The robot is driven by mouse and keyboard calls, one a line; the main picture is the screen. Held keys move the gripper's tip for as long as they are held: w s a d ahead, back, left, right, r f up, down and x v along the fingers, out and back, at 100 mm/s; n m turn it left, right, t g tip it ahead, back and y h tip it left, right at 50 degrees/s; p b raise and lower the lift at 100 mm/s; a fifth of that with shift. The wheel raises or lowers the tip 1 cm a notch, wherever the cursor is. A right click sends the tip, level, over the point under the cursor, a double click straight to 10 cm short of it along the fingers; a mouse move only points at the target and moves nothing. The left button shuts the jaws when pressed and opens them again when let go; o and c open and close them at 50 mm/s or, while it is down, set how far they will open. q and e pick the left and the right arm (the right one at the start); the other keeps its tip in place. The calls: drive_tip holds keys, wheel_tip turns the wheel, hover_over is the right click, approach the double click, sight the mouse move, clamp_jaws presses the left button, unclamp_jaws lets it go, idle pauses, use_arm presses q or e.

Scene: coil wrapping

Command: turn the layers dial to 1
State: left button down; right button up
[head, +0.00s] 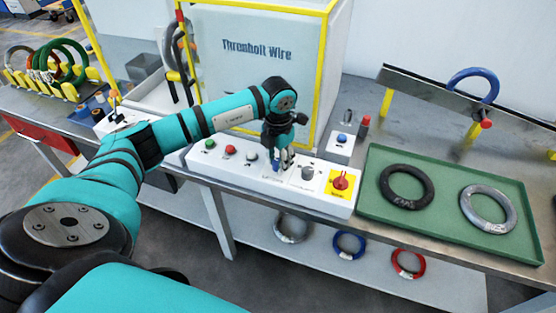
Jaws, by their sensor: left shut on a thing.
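A white control panel (240,181) lies along the front of the bench. My left gripper (283,166) points down onto it, left of a grey dial (308,172). The gripper is shut on a dial at that spot, which its fingers hide almost wholly. Small print sits on the panel in front of the fingers, too small to read surely. The setting of the held dial cannot be seen. My right gripper is not in view.
The panel also carries green (210,145), red (231,150) and white (251,155) buttons and a red switch on a yellow plate (341,181). A green tray (450,213) with two coils lies at right. A yellow-framed machine (262,60) stands behind.

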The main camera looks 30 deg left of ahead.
sight(278, 161)
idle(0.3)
use_arm(q)
drive_tip(key=c, duration=0.9)
unclamp_jaws()
drive_tip(key=shift+c, duration=0.2)
drive_tip(key=shift+r, duration=0.1)
wheel_tip(278, 161, up, 12)
